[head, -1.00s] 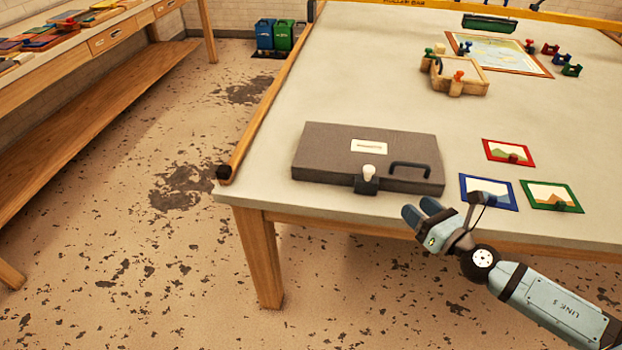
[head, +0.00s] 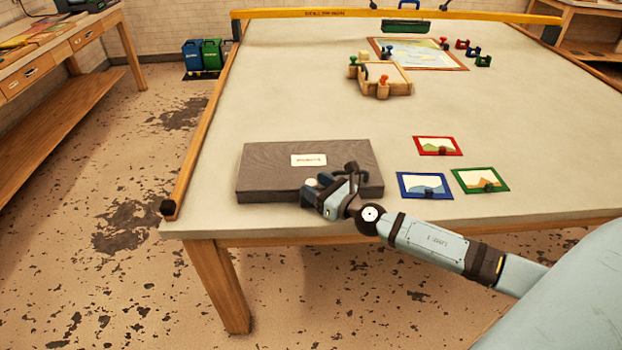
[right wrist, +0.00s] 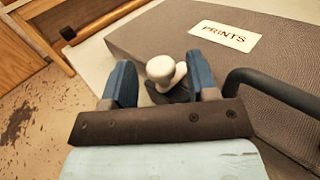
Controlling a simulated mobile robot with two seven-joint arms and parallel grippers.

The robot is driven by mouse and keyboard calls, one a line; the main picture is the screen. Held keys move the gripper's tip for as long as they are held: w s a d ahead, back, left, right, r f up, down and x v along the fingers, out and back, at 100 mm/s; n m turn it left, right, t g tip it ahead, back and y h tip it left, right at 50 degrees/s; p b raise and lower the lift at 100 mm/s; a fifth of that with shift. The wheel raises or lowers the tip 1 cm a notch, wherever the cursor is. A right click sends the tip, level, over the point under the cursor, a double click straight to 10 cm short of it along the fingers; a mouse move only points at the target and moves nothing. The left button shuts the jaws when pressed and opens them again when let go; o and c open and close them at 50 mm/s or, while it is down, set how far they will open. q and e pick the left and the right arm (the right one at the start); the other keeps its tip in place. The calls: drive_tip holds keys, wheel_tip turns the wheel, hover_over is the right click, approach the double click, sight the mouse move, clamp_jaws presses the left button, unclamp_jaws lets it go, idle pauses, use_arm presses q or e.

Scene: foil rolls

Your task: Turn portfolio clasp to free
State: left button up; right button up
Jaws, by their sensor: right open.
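The grey-brown portfolio (head: 265,172) lies flat near the front edge of the table, with a white label; it also shows in the right wrist view (right wrist: 160,42), where the label reads PRINTS. Its clasp has a white rounded knob (right wrist: 161,70) on a dark base. My right gripper (head: 312,186) is at the portfolio's front side and hides most of the clasp in the head view. In the right wrist view the gripper (right wrist: 160,84) is open, its two blue fingers on either side of the knob. I cannot tell whether they touch it. My left gripper is not in view.
The portfolio's dark handle (right wrist: 275,90) is just right of the gripper. Red (head: 437,146), blue (head: 424,186) and green (head: 480,180) framed pictures lie to the right. A wooden tray (head: 382,88) with colored pegs stands farther back. The table's middle is clear.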

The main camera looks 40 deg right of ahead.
drive_tip(key=shift+x, duration=1)
